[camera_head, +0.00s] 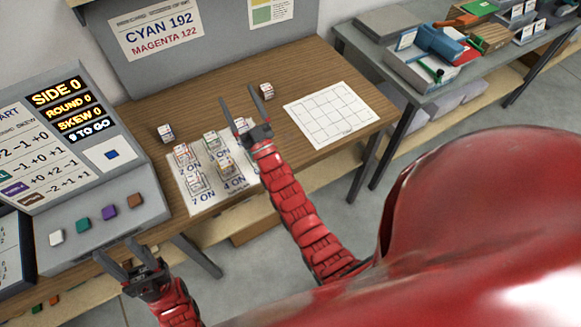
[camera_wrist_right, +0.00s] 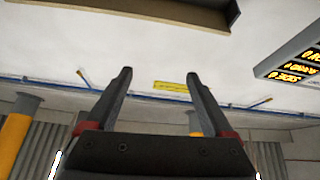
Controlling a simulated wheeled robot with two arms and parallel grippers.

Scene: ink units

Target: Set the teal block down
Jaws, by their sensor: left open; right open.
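The teal block (camera_head: 82,226) sits on the grey sloped console (camera_head: 75,262), between a white block (camera_head: 56,237) and a purple block (camera_head: 109,212). My left gripper (camera_head: 116,250) is open and empty, near the console's front edge, below and to the right of the teal block and apart from it. My right gripper (camera_head: 237,92) is open over the wooden table; in the right wrist view its open fingers (camera_wrist_right: 158,73) hold nothing. The teal block does not show in the right wrist view.
A brown block (camera_head: 135,200) sits at the row's right end. Several small printed cubes stand on a numbered mat (camera_head: 197,208). A gridded sheet (camera_head: 332,114) lies empty at the table's right. A small blue square marks a white panel (camera_head: 111,154) on the console.

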